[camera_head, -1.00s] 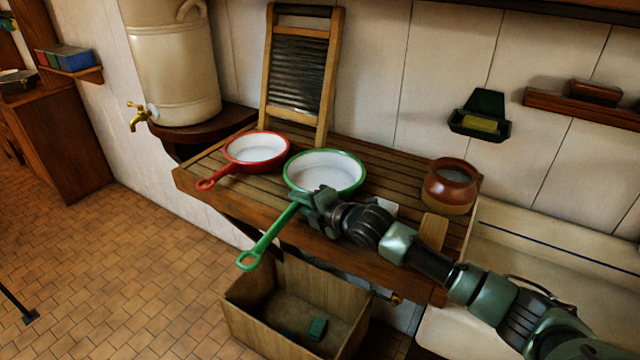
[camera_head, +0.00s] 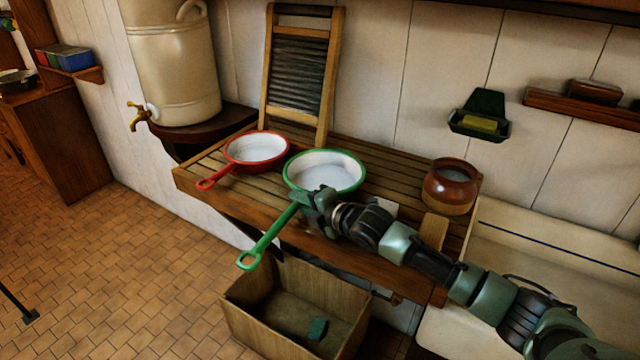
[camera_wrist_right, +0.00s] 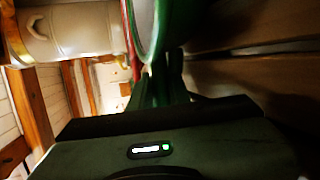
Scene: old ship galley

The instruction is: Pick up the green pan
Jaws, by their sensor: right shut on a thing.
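The green pan (camera_head: 325,171), white inside with a green rim, sits on the slatted wooden shelf (camera_head: 395,187). Its long green handle points toward the front left, past the shelf's edge. My right gripper (camera_head: 303,197) is shut on the handle near the pan's bowl. In the right wrist view the green pan (camera_wrist_right: 146,30) is close in front of the gripper, and the fingers are dark and hard to tell apart from the handle. Whether the pan still touches the shelf cannot be told for sure. My left gripper is not in view.
A red pan (camera_head: 256,148) stands just left of the green pan. A washboard (camera_head: 300,75) leans on the wall behind. A brown pot (camera_head: 451,186) stands at the shelf's right. A wooden crate (camera_head: 245,325) is on the floor below, and a tapped urn (camera_head: 175,70) is at left.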

